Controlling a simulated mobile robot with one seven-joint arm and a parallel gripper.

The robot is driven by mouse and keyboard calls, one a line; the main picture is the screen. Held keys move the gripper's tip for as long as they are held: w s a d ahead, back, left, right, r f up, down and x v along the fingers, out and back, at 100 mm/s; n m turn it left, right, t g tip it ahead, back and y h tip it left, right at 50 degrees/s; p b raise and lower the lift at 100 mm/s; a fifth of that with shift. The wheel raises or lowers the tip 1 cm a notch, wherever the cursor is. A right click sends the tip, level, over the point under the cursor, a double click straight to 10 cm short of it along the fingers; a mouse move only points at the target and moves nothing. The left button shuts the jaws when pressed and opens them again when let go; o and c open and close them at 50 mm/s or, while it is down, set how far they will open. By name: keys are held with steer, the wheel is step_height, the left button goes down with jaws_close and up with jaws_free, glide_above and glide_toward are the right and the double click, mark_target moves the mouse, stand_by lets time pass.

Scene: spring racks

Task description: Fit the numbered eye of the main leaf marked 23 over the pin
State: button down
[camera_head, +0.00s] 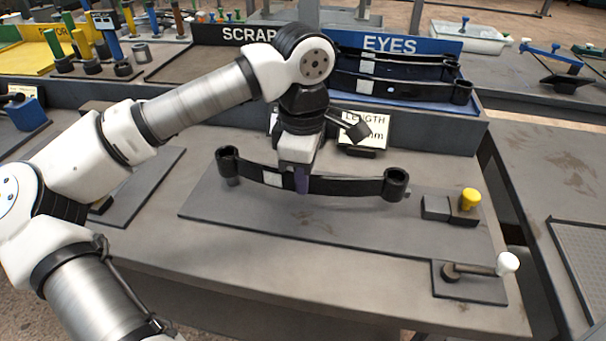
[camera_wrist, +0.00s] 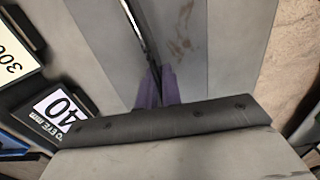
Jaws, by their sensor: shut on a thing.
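My gripper (camera_head: 302,186) is shut on a dark, slightly bowed main leaf (camera_head: 345,185) near its middle. The leaf has a rolled eye at each end, a left eye (camera_head: 228,158) and a right eye (camera_head: 396,184). A pale label (camera_head: 272,180) sits on the leaf, left of my fingers; its number is unreadable. The leaf is above a grey plate (camera_head: 260,222). A short grey post, perhaps the pin (camera_head: 232,182), shows just under the left eye; I cannot tell whether the eye is around it. In the wrist view, the purple fingertips (camera_wrist: 155,88) close on the leaf's thin edge.
A block with a yellow knob (camera_head: 469,199) stands on the plate's right end, and a white-knobbed lever (camera_head: 508,263) in front. A LENGTH sign (camera_head: 365,128) stands behind the leaf. The blue EYES tray (camera_head: 410,101) holds other leaves. The plate's front is clear.

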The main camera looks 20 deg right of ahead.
steer(key=shift+f+b, duration=1.4)
steer(key=shift+b, duration=0.2)
stand_by(2.6)
steer(key=shift+w+a, duration=0.1)
steer(key=shift+a, duration=0.05)
stand_by(1.0)
steer(key=c, duration=1)
jaws_free()
steer(key=shift+f, duration=0.1)
steer(key=shift+r+p, duration=2.6)
steer(key=shift+r, duration=1.45)
